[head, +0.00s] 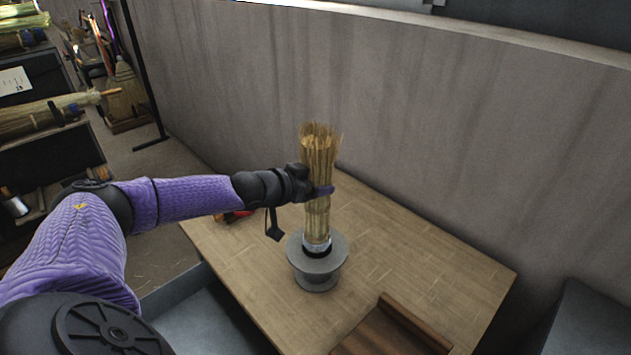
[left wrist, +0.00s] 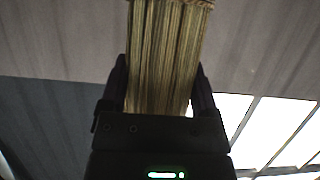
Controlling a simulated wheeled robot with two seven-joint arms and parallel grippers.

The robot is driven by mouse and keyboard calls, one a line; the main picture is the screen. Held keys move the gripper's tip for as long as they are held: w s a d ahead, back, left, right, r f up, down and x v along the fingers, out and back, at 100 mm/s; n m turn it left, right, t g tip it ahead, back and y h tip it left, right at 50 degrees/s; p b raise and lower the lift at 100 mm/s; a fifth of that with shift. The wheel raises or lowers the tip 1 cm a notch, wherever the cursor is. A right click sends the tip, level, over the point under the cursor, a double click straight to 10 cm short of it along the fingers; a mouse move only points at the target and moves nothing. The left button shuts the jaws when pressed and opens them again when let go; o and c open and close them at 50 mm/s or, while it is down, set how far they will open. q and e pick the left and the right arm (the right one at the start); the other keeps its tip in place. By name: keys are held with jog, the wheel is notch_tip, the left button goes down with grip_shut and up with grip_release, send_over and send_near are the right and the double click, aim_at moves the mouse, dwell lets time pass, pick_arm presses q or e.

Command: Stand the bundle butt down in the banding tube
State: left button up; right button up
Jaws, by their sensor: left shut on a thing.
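The straw bundle (head: 319,155) stands upright in the head view with its brushy end up. My left gripper (head: 322,191) is shut around its middle, and the bundle also shows between the fingers in the left wrist view (left wrist: 167,55). The grey flanged banding tube (head: 336,250) stands on the wooden table below. The bundle's lower end, with a pale band, is at the tube's dark mouth. I cannot tell how deep it sits or whether it touches the bottom. My right gripper is in neither view.
The wooden table (head: 420,248) is mostly clear around the tube. A brown wooden tray or board (head: 395,330) lies at the front. A red-handled tool (head: 232,216) lies partly behind my left arm. A grey wall (head: 400,110) runs close behind the table. Shelves with brooms stand at the far left.

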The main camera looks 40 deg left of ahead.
pick_arm(q)
jog(key=shift+f+b, duration=2.5)
jog(key=shift+f, duration=1.55)
jog(key=o, duration=0.9)
jog(key=p, duration=0.9)
send_near(308, 213)
jog(key=w, duration=0.2)
jog(key=shift+d+f, duration=0.1)
jog(key=shift+f, duration=0.35)
